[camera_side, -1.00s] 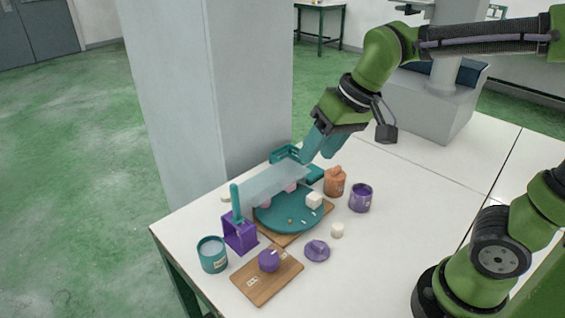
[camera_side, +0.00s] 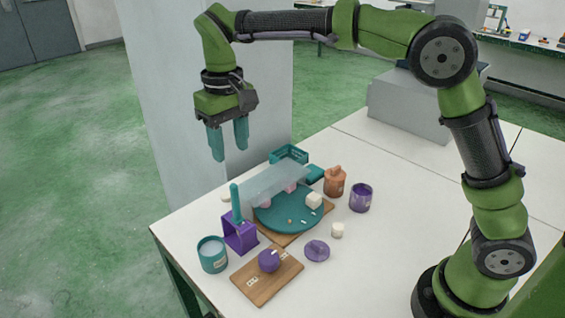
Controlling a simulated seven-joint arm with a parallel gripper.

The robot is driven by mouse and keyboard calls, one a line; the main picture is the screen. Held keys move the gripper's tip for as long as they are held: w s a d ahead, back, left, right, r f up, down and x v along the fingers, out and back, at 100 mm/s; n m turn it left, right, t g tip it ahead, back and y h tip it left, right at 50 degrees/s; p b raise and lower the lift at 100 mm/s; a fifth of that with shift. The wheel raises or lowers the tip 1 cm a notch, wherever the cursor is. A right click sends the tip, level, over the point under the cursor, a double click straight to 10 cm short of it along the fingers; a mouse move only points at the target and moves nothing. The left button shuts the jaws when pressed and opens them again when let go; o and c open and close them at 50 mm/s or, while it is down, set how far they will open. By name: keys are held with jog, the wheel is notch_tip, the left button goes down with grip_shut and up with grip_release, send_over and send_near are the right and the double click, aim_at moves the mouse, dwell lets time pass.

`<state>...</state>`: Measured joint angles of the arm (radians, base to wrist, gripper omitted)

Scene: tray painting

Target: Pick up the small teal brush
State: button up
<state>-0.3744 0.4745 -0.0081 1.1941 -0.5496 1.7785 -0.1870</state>
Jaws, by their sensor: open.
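An upright teal rod (camera_side: 236,204) stands at the purple open stand (camera_side: 240,234) on the table's left side; it may be the small teal brush, but I cannot tell for sure. A pale translucent sheet (camera_side: 268,190) extends from beside it over a round teal tray (camera_side: 285,221). My gripper (camera_side: 230,153) has two teal fingers pointing down, apart and empty. It hangs in the air, above the teal rod in the picture, touching nothing.
A teal cup (camera_side: 212,256), a wooden board (camera_side: 267,284) with a purple knob, and a purple lid (camera_side: 317,251) lie in front. An orange jar (camera_side: 334,183) and purple cup (camera_side: 360,199) stand right. A teal crate (camera_side: 289,154) is behind.

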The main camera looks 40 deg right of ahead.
aim_at(233, 184)
notch_tip(233, 184, down, 13)
jog(key=shift+a+f, duration=0.1)
jog(key=shift+a, duration=0.05)
dwell(0.4)
grip_shut()
